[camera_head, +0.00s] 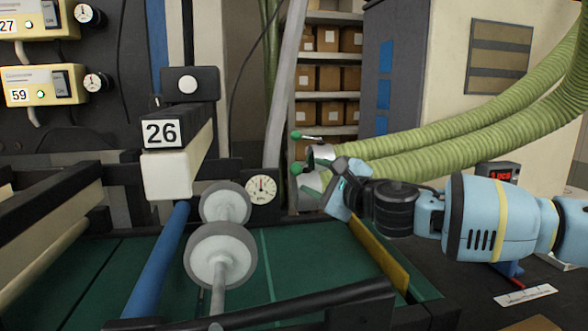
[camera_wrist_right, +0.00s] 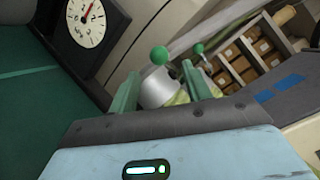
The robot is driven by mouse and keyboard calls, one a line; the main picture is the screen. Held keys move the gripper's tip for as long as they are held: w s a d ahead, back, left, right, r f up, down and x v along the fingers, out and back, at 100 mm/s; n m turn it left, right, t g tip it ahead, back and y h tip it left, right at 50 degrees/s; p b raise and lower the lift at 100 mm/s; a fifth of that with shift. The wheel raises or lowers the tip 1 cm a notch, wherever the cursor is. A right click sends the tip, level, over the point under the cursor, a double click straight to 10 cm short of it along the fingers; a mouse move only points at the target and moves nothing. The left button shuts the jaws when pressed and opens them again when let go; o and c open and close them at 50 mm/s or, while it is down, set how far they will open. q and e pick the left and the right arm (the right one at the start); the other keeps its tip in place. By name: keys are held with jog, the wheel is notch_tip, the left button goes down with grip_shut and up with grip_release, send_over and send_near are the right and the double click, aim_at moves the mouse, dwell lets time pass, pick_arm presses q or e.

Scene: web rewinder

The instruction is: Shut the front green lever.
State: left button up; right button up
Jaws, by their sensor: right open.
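Two levers with green ball knobs sit at the ends of the green hoses. The front green lever (camera_head: 296,168) has its knob just left of my right gripper (camera_head: 322,181). In the right wrist view the nearer green knob (camera_wrist_right: 160,56) shows between the fingertips of my right gripper (camera_wrist_right: 160,72), beyond a pale cylindrical fitting (camera_wrist_right: 157,90). The gripper is open and empty; I cannot tell whether a finger touches the lever. The rear green lever (camera_head: 296,135) lies farther back, with its knob near the right finger in the wrist view (camera_wrist_right: 199,49). My left gripper is not in view.
Two thick green hoses (camera_head: 450,135) run behind my right arm. A round dial gauge (camera_head: 262,188) and grey rollers (camera_head: 221,257) stand to the left. A yellow bar (camera_head: 378,252) edges the green bed (camera_head: 310,265) below. Shelves with boxes (camera_head: 327,77) stand behind.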

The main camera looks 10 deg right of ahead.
aim_at(300, 171)
jog(key=shift+x, duration=3.95)
jog(key=shift+f, duration=0.1)
grip_shut()
